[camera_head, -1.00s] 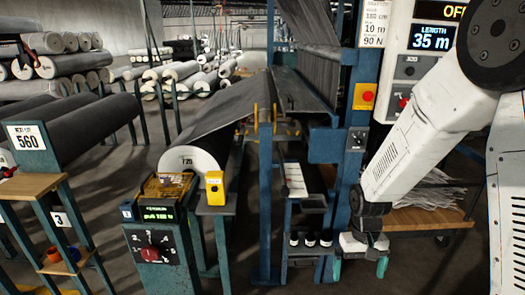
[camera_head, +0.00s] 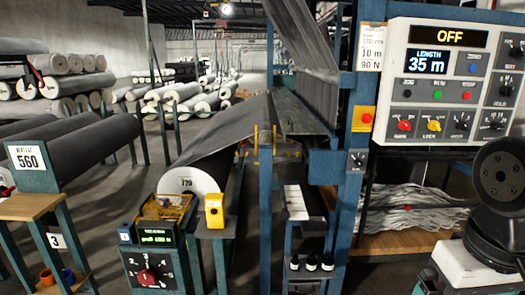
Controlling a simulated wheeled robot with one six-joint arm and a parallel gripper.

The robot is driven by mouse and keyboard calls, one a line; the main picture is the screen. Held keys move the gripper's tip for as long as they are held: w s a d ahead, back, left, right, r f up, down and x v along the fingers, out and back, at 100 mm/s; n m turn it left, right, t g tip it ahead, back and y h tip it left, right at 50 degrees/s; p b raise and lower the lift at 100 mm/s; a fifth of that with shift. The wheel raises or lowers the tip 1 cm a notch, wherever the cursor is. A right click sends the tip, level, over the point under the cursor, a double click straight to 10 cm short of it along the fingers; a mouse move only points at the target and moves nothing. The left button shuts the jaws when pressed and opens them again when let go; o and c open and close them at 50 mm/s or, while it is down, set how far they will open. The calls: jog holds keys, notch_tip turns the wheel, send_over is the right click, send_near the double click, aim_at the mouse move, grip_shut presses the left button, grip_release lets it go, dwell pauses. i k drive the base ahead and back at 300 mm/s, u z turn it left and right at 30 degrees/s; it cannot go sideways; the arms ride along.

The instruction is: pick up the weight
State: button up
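I cannot pick out the weight for certain. Several small dark pieces with pale bands (camera_head: 311,264) stand in a row on a low shelf of the narrow blue stand, below centre; they are too small to identify.
A control panel (camera_head: 446,80) reads OFF and 35 m. A blue post (camera_head: 362,150) stands between it and the roll frame. A yellow device (camera_head: 214,210) and a tray (camera_head: 163,207) sit left of centre. Grey rolls (camera_head: 60,85) fill the back left.

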aim_at(294, 261)
jog(key=u, duration=1.9)
jog(key=i, duration=1.45)
jog(key=z, duration=3)
